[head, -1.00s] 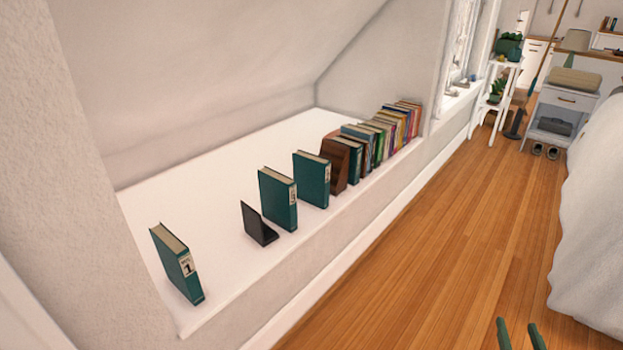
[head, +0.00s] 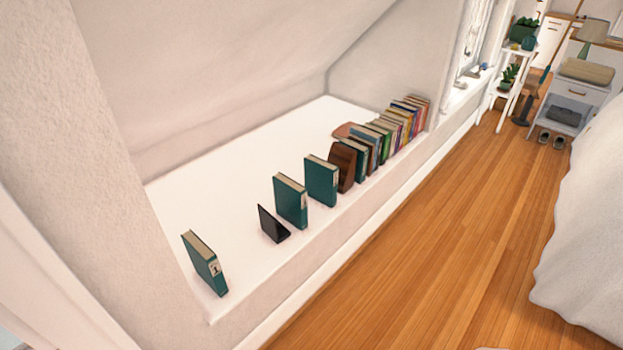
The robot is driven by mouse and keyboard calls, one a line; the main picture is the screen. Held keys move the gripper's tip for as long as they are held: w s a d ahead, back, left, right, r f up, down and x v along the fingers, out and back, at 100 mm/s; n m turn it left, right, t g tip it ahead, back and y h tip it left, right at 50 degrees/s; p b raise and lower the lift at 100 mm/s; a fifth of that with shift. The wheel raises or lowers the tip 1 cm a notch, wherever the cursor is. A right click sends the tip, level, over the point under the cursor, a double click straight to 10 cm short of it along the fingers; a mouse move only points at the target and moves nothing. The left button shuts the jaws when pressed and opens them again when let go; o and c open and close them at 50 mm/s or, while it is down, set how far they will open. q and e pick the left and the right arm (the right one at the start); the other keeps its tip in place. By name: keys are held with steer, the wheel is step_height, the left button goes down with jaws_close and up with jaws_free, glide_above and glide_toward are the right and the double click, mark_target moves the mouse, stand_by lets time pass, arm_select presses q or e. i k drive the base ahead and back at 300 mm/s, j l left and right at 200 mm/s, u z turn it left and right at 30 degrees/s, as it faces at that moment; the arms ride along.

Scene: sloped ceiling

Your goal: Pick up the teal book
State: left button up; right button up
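Several teal books stand upright on the white ledge. A second teal book (head: 290,202) stands just beyond a black bookend (head: 272,225). A third teal book (head: 321,181) stands between that one and a brown wooden bookend (head: 342,166). Another teal book (head: 354,160) stands right behind the wooden bookend, at the start of the row. Neither of my grippers is in view.
A row of mixed-colour books (head: 403,122) fills the ledge's far end. The white ledge (head: 240,175) is bare behind the books. A sloped ceiling hangs over it. The wooden floor (head: 420,240) is clear between the ledge and the white bed (head: 590,230).

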mark_target(321, 177)
steer(key=i+l+u, duration=0.15)
steer(key=l+u, duration=0.2)
steer(key=i+l+u, duration=0.1)
steer(key=l+u, duration=0.25)
steer(key=i+l+u, duration=0.1)
steer(key=l, duration=0.55)
steer(key=i+l+u, duration=0.1)
steer(key=l, duration=0.5)
steer(key=i+l+u, duration=0.15)
steer(key=l, duration=0.55)
steer(key=i+l+u, duration=0.1)
steer(key=l, duration=0.55)
